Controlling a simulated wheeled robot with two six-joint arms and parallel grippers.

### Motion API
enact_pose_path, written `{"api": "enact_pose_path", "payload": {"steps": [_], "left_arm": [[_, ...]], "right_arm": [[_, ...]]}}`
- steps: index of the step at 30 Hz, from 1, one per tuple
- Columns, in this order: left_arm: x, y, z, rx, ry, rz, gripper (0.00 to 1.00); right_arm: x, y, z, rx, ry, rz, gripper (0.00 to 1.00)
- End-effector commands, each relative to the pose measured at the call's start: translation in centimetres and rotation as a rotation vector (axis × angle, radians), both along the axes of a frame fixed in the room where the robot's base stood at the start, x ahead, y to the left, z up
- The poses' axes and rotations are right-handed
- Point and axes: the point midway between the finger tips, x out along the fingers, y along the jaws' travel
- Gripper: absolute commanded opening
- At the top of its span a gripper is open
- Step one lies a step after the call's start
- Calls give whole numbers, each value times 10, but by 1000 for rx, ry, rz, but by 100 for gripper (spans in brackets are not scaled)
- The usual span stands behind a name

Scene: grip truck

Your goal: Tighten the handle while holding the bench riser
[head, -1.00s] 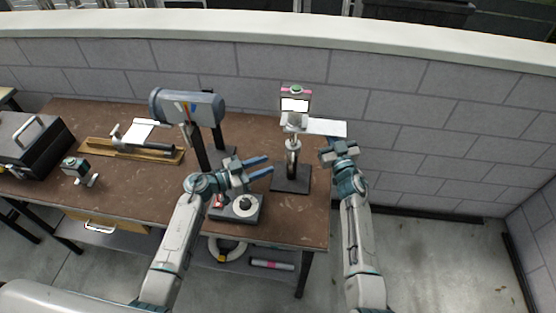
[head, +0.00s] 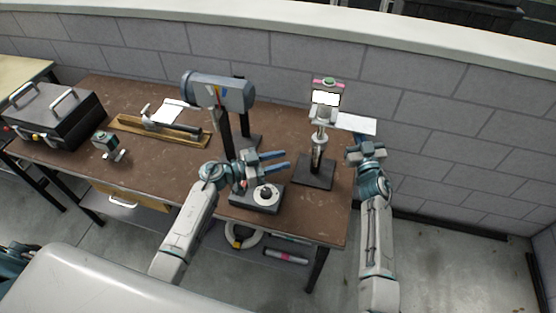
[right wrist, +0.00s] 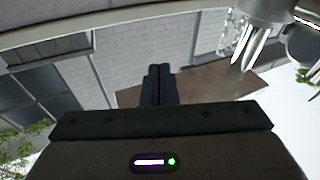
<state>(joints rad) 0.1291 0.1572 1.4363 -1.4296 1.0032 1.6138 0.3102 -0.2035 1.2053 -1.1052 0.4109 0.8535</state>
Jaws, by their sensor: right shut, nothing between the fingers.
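The upright stand I take for the bench riser (head: 318,148) stands near the table's right end in the head view. It has a black square base, a metallic column and a small bright screen on top. I cannot make out its handle clearly. My left gripper (head: 275,163) is open and empty, its two blue fingers spread and pointing right toward the column, apart from it. My right gripper (head: 366,153) is shut and empty, right of the stand beyond the table's edge. In the right wrist view its fingers (right wrist: 158,85) are together.
A black device with a white dial (head: 266,195) sits under my left gripper. A grey cylinder-headed machine (head: 218,91) stands left of the stand. A wooden board with a tool (head: 160,130) and a black case (head: 52,115) are further left. A brick wall (head: 440,120) runs behind the table.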

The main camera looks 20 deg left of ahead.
Motion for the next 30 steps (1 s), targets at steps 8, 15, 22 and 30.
{"api": "enact_pose_path", "payload": {"steps": [8, 15, 22, 30], "left_arm": [[0, 0, -10, 0, 0, 0, 33], [0, 0, -17, 0, 0, 0, 33], [0, 0, -20, 0, 0, 0, 33], [0, 0, 2, 0, 0, 0, 33]], "right_arm": [[0, 0, -14, 0, 1, 0, 0], [0, 0, -23, -1, 1, 0, 0], [0, 0, -29, -1, 1, 0, 0], [-26, 0, -25, -1, 3, -1, 0]]}}
